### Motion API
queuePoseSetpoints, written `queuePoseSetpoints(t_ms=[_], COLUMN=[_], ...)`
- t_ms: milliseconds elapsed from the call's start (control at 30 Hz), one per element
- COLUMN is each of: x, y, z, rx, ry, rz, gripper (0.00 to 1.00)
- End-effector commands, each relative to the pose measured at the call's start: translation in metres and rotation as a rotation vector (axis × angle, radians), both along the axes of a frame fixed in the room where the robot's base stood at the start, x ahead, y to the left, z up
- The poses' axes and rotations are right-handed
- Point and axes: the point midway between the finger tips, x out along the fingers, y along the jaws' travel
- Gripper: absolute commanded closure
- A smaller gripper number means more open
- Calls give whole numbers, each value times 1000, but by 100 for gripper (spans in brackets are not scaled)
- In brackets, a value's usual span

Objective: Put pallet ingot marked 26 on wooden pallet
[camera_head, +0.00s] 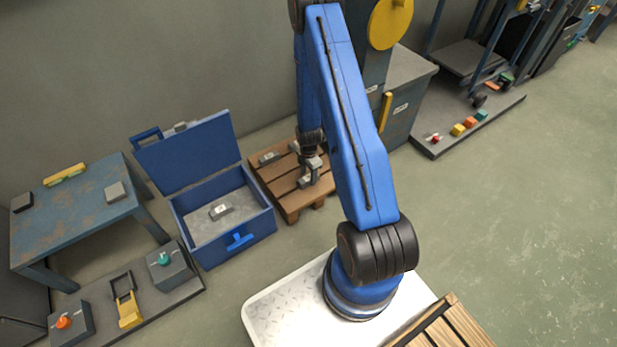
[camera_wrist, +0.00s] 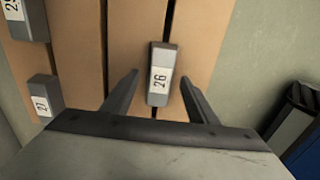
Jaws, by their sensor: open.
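The ingot marked 26 (camera_wrist: 162,62) is a small grey block with a white label, lying on the slats of the wooden pallet (camera_wrist: 80,60) in the wrist view. My gripper (camera_wrist: 160,82) is open, with one finger on each side of this ingot and a visible gap to each. In the head view, my gripper (camera_head: 309,176) is low over the wooden pallet (camera_head: 290,203), beside the blue chest. I cannot tell whether the ingot rests fully flat.
Another ingot, its label partly cut off (camera_wrist: 30,22), and one marked 27 or 21 (camera_wrist: 42,95) lie left on the pallet. An open blue chest (camera_head: 252,228) with an ingot inside (camera_head: 221,211) stands beside the pallet. A table (camera_head: 75,222) stands further left.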

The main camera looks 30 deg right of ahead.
Motion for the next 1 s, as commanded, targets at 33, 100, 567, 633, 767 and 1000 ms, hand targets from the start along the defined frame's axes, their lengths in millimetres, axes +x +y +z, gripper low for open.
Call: queuePoseSetpoints(t_ms=[33, 100, 567, 633, 767, 1000], x=[1, 0, 0, 1, 0, 4], y=[0, 0, 0, 0, 0, 4], z=[8, 18, 86, 94, 102, 130], rx=[-1, 0, 0, 0, 0, -4], ry=[-2, -1, -1, -2, 0, -14], rz=[0, 0, -1, -1, -1, -40], gripper=[47, 47, 47, 47, 47, 47])
